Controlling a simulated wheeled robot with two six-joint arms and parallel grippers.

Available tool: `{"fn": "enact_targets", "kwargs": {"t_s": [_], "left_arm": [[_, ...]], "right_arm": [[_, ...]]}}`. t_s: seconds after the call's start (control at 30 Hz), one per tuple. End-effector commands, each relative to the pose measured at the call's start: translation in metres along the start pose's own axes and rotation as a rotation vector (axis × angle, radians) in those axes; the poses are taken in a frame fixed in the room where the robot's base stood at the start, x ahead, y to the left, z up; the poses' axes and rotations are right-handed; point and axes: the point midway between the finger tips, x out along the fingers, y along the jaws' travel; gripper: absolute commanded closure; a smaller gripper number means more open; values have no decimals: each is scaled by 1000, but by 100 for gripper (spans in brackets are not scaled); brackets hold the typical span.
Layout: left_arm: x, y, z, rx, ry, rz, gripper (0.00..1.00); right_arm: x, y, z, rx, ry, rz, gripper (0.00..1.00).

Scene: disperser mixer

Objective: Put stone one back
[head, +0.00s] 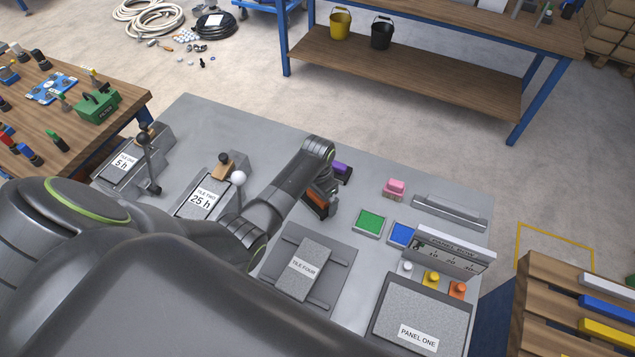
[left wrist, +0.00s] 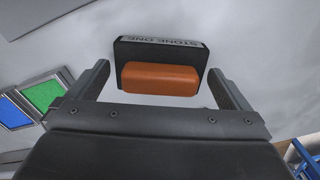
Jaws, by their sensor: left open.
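Stone one is a dark block (left wrist: 160,50) labelled STONE ONE in the left wrist view, with an orange bar (left wrist: 160,79) on its near side. In the head view its orange part (head: 317,207) shows below my left gripper (head: 324,190), partly hidden by it. My left gripper is open, and in the left wrist view its two fingers (left wrist: 158,78) stand to either side of the orange bar, with a gap on each side. I cannot tell whether the stone rests in a holder. My right gripper is not in view.
A purple-topped dark block (head: 341,170) stands just beyond the gripper. Tile four (head: 303,268) lies nearer on its dark plate. Green (head: 369,223) and blue (head: 402,235) pads and a pink piece (head: 395,188) are to the right. The grey bench (head: 260,140) is clear behind the arm.

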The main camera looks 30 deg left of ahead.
Motion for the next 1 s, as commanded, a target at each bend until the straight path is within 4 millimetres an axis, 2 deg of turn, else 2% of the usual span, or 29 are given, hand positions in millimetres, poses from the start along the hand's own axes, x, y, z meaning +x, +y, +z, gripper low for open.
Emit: {"fn": "enact_targets", "kwargs": {"t_s": [0.4,0.6,0.8,1.0], "left_arm": [[-71,-1,-1,0,4,-1,0],[-100,-1,-1,0,3,-2,0],[-112,0,0,-1,0,0,0],[-113,0,0,-1,0,0,0]], "right_arm": [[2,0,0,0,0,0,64],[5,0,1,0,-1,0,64],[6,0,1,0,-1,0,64],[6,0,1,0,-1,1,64]]}}
